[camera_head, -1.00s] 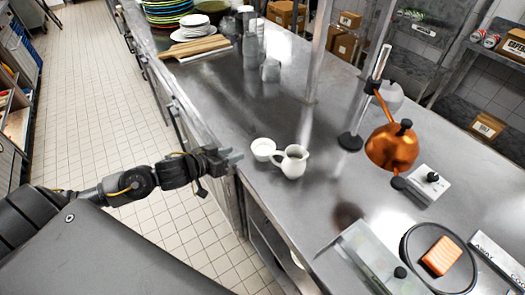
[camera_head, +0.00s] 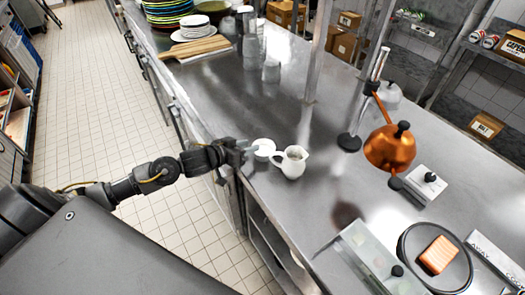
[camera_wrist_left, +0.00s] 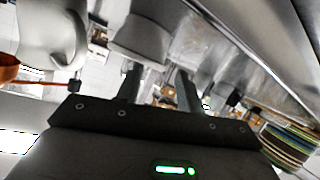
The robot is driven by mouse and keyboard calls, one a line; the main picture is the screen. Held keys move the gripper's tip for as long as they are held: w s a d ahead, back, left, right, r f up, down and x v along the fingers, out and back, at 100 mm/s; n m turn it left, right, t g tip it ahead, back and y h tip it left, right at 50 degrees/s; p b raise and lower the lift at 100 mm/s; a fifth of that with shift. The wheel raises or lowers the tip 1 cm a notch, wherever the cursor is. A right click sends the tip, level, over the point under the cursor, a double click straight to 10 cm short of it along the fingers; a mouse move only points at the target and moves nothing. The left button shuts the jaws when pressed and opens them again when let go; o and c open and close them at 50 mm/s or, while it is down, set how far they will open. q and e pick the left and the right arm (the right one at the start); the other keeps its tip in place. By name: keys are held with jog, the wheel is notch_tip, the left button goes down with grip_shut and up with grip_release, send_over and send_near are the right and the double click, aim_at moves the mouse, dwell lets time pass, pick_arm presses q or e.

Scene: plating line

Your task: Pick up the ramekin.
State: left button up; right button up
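The ramekin (camera_head: 264,148) is a small white round cup on the steel counter near its left edge. It also shows in the left wrist view (camera_wrist_left: 140,36), just beyond my fingertips. A white pitcher (camera_head: 292,163) stands right beside it, and also shows large in the left wrist view (camera_wrist_left: 52,32). My left gripper (camera_head: 249,149) is at the counter edge, just left of the ramekin. In the left wrist view its two fingers (camera_wrist_left: 158,76) are spread apart with nothing clearly held. Whether a fingertip touches the ramekin I cannot tell. My right gripper is not in view.
A dark round plate (camera_head: 409,260) with an orange block is at lower right. Stacked plates (camera_head: 174,12) and a wooden board (camera_head: 196,47) are at the far end.

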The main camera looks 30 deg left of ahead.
aim_at(260, 143)
pick_arm(q)
jog(key=x, duration=0.4)
jog(key=shift+w, duration=0.1)
grip_shut()
